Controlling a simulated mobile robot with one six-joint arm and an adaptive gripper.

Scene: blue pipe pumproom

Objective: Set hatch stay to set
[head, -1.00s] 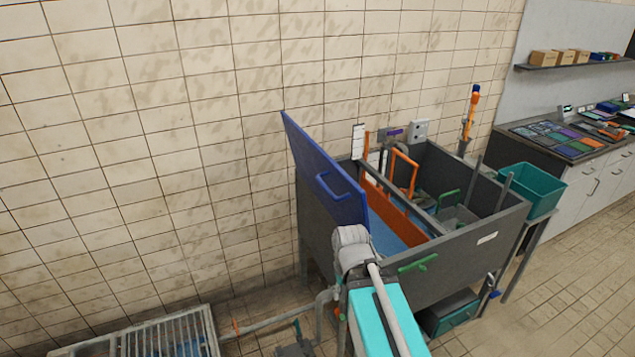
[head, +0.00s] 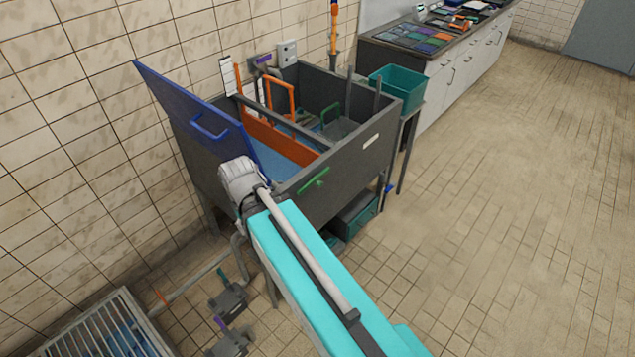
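A dark grey tank (head: 345,166) stands on legs against the tiled wall. A blue hatch panel (head: 190,112) with a blue handle (head: 209,127) is raised and tilted at the tank's left end. A green lever (head: 314,181) sits on the tank's front face. Inside are an orange frame (head: 281,88) and an orange partition (head: 270,139). I cannot tell which part is the hatch stay. My teal arm link reaches up from the lower right, and its grey joint overlaps the tank's front left corner. My gripper's fingers do not show.
A teal bin (head: 397,86) stands right of the tank, near a cabinet counter (head: 470,70) with coloured items. Dark fittings (head: 231,297) and a grated box (head: 92,332) are on the floor at lower left. The floor (head: 500,190) at right is clear.

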